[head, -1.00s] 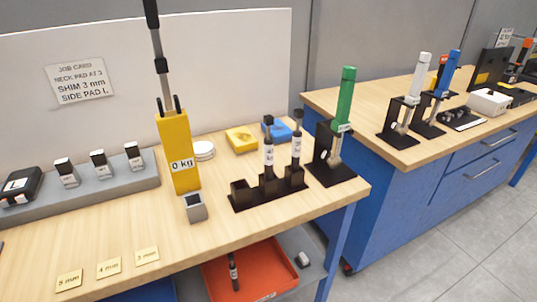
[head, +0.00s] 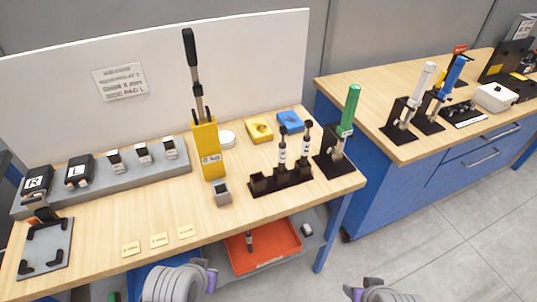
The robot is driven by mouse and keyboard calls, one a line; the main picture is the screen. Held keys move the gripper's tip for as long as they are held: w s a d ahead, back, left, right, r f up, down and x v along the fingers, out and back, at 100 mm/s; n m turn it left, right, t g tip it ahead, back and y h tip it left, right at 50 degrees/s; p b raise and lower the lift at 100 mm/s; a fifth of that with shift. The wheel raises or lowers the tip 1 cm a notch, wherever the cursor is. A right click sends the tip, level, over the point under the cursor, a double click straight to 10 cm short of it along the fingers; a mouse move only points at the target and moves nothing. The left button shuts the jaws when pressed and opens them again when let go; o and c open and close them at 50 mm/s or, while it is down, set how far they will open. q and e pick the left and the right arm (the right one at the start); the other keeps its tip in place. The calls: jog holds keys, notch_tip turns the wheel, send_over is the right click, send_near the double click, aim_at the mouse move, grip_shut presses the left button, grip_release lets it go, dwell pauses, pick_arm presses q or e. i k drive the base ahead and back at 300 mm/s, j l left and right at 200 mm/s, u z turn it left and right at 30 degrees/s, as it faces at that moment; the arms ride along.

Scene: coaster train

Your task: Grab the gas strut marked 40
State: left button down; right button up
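Two dark gas struts with white labels stand upright in a black rack on the near bench: a left strut (head: 282,150) and a right strut (head: 304,147). The rack (head: 285,186) has an empty-looking holder at its left end. A third dark strut (head: 249,241) with a pale label is in the red tray (head: 275,257) below the bench. The label marks are too small to read, so I cannot tell which is 40. Parts of my arms show at the bottom edge, but neither gripper's fingertips are in view.
A yellow tester (head: 208,150) marked 0 kg with a tall lever stands left of the rack, a small grey block (head: 222,193) before it. A green-handled tool (head: 350,110) stands right of the rack. The bench front (head: 110,225) is mostly clear. A second bench (head: 400,75) stands right.

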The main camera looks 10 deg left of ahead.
aim_at(283, 130)
jog(key=l+u, duration=0.1)
jog(key=u, duration=1.5)
jog(key=l+u, duration=0.25)
jog(key=u, duration=0.2)
jog(key=l+u, duration=0.25)
jog(key=u, duration=0.25)
jog(key=k+l+u, duration=0.15)
jog(key=u, duration=0.3)
jog(key=k+l+u, duration=0.75)
